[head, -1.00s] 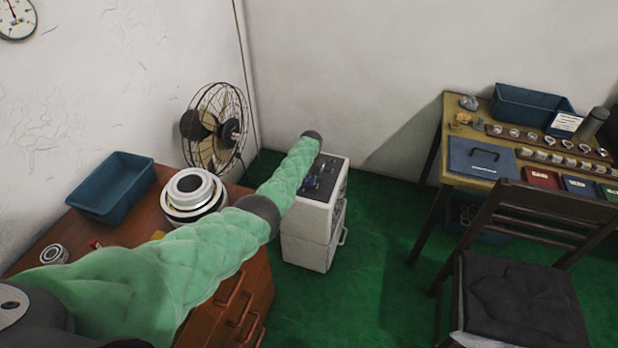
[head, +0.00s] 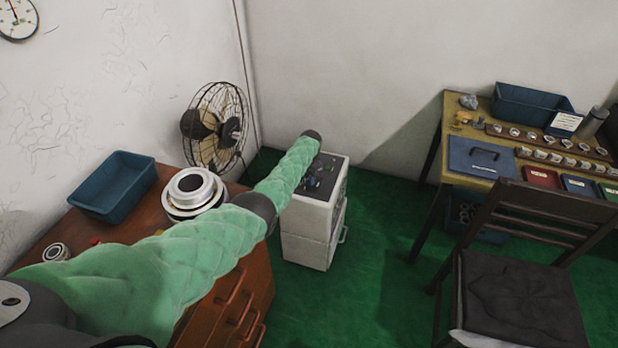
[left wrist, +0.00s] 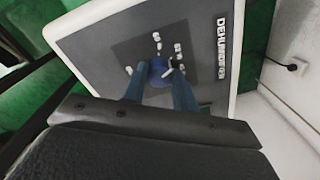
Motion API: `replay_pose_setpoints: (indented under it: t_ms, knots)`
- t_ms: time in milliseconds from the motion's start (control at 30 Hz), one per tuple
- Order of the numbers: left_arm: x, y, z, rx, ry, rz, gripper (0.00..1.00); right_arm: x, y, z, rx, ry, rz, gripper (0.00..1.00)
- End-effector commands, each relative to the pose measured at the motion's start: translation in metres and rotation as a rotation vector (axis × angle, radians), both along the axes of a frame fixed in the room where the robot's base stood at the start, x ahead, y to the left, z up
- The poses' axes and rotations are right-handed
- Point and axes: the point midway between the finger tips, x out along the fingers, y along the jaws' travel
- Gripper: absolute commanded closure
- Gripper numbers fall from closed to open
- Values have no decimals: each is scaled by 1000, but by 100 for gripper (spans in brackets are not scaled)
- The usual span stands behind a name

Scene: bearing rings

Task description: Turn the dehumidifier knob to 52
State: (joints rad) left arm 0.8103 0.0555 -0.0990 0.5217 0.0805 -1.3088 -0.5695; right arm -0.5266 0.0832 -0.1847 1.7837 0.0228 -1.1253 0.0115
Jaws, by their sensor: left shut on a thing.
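The dehumidifier (head: 318,218) is a white box standing on the green floor, with a dark control panel on top. In the left wrist view its panel (left wrist: 100,52) carries the lettering "DEHUMIDIFIER" and a round blue knob (left wrist: 160,72) ringed by small white marks. The marks are too small to read. My left gripper (left wrist: 162,84) has its two blue fingers on either side of the knob and is shut on it. In the head view my left arm reaches over the dehumidifier and partly covers the panel. My right gripper is not in view.
A wooden cabinet (head: 236,300) stands left of the dehumidifier, with a blue bin (head: 112,187), bearing rings (head: 193,190) and a fan (head: 215,128) at its back. A chair (head: 520,300) and a workbench (head: 470,172) stand at the right. The green floor between is clear.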

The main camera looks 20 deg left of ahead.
Motion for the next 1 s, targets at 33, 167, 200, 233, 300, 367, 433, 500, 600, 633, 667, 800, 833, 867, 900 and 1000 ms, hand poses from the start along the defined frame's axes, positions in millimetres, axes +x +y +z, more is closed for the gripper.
replay_pose_setpoints:
  t_ms: [33,167,200,233,300,367,433,500,600,633,667,800,833,867,900,1000]
  knots:
    - [1,0,1,1,-3,0,95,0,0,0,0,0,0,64]
    - [1,0,1,1,-3,1,95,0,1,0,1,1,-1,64]
    - [1,0,1,1,-3,1,95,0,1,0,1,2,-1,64]
    - [1,0,1,1,-3,1,70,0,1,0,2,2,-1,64]
    - [1,0,1,1,-3,1,56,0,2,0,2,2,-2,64]
    - [1,0,1,0,-2,1,50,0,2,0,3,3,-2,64]
    - [1,0,1,0,-1,1,50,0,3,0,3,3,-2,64]
    - [1,0,1,0,-1,1,50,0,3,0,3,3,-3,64]
    - [1,0,1,0,-1,1,50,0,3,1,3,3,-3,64]
    - [0,0,1,0,-1,1,50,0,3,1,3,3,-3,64]
    - [1,0,2,0,-1,1,50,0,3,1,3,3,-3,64]
    - [1,0,11,1,-3,2,50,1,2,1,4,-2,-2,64]
    - [1,0,14,1,-3,2,50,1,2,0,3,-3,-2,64]
    - [1,0,18,1,-3,2,50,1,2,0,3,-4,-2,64]
    - [1,0,23,1,-3,2,50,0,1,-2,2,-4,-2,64]
    - [0,-1,35,1,-4,2,50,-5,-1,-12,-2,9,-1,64]
